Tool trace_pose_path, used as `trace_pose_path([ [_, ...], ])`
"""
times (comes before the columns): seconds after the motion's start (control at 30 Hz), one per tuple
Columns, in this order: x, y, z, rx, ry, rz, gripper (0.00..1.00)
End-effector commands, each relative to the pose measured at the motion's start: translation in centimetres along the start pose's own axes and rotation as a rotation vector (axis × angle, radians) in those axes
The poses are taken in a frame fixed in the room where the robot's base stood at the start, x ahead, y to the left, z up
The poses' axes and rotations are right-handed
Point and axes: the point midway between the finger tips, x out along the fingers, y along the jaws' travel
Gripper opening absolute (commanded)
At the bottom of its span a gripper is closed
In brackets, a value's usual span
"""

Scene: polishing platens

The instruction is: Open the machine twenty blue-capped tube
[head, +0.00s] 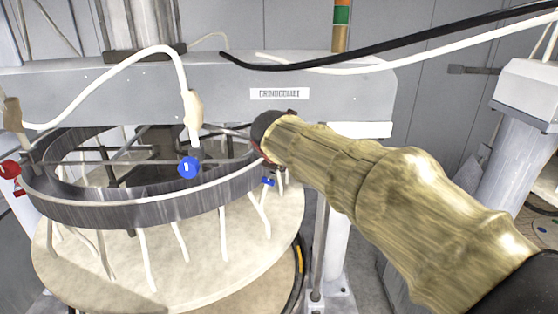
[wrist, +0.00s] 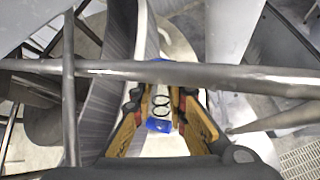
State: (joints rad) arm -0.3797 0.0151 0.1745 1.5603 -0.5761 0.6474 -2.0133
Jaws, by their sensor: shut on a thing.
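In the wrist view a blue-capped tube piece (wrist: 158,125), pale with black rings and a blue part, lies between the two wood-coloured fingers of my gripper (wrist: 159,98). The fingers are shut on it. In the head view my gripper's end is at the right side of the metal ring, mostly hidden by my own arm. A small blue piece (head: 267,181) shows just below it. Another blue cap (head: 188,167) with a white mark sits at the ring's front, below a white tube (head: 192,120), apart from my gripper.
A grey metal ring (head: 150,211) stands over a round pale platen (head: 190,264) with several white tubes hanging down. A grey beam with a label (head: 279,94) crosses behind. A metal bar (wrist: 215,76) crosses close over my fingers. Red knobs (head: 10,170) are at far left.

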Motion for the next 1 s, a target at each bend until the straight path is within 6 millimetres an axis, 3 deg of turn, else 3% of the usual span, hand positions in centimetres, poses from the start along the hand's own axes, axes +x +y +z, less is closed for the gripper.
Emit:
trace_pose_path([
  [0.57, 0.12, -0.04, 0.11, 0.011, 0.023, 0.001, 0.00],
  [0.6, 0.11, -0.04, 0.11, 0.011, 0.023, 0.001, 0.16],
  [0.7, 0.12, -0.05, 0.10, 0.011, 0.023, 0.000, 0.21],
  [1.0, 0.09, -0.06, 0.06, 0.011, 0.023, 0.000, 0.22],
])
